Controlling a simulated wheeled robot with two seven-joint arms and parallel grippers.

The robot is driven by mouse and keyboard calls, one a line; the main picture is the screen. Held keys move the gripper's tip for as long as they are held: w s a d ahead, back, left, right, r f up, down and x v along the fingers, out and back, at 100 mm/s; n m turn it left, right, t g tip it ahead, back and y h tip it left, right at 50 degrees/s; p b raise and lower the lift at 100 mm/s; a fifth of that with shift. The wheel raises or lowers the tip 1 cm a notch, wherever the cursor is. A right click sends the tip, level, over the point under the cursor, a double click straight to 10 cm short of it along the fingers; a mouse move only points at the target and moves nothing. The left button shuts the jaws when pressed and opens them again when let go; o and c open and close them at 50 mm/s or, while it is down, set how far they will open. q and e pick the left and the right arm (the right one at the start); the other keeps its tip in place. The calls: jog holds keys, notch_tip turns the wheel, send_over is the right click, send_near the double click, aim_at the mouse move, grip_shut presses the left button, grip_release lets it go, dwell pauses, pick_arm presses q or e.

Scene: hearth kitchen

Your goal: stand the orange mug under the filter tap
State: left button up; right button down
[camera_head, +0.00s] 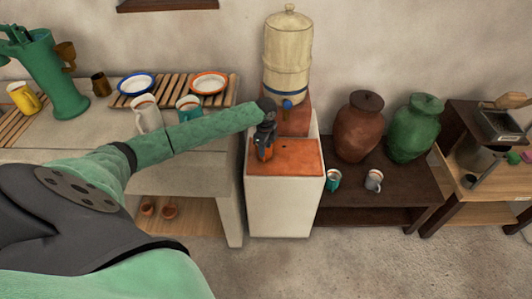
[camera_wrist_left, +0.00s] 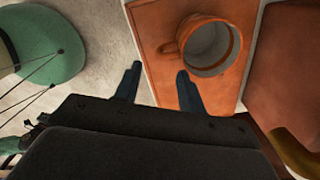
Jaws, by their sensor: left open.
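The orange mug (camera_head: 264,153) stands upright on the orange top (camera_head: 302,163) of a white cabinet, partly hidden by my left gripper (camera_head: 265,138). In the left wrist view the orange mug (camera_wrist_left: 213,45) shows its open mouth, with its handle pointing left. There the left gripper (camera_wrist_left: 158,86) is open and empty, its fingertips short of the mug, below its handle side. The filter tap (camera_head: 287,105) is blue, low on the front of a cream water filter (camera_head: 288,60), up and to the right of the mug. My right gripper is not in view.
The filter rests on a terracotta block (camera_head: 296,118) behind the orange top. A teal mug (camera_head: 333,179) and a grey mug (camera_head: 374,180) stand on the dark bench at right, near two large jars. The counter at left holds mugs and plates. The orange top's right side is clear.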

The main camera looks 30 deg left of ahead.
aim_at(264, 159)
pick_arm(q)
jog(key=shift+w+f+m+p, duration=0.15)
jog(key=shift+f+m, duration=0.3)
jog(key=shift+m, duration=0.6)
jog(key=shift+f+m+p, duration=0.15)
jog(key=shift+f+m, duration=0.25)
jog(key=shift+m, duration=0.6)
jog(key=shift+w+f+m+p, duration=0.15)
jog(key=shift+f+m, duration=0.3)
jog(key=shift+m, duration=0.6)
jog(key=f, duration=0.1)
jog(key=f+p, duration=0.2)
jog(key=f, duration=0.1)
jog(key=shift+s+a+f, duration=0.1)
jog(key=shift+s+a, duration=0.1)
jog(key=shift+s, duration=0.1)
jog(key=shift+f, duration=0.55)
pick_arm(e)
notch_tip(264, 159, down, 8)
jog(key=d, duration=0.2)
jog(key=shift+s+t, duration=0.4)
pick_arm(q)
jog(key=shift+c, duration=0.2)
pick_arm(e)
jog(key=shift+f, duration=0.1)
pick_arm(q)
grip_shut()
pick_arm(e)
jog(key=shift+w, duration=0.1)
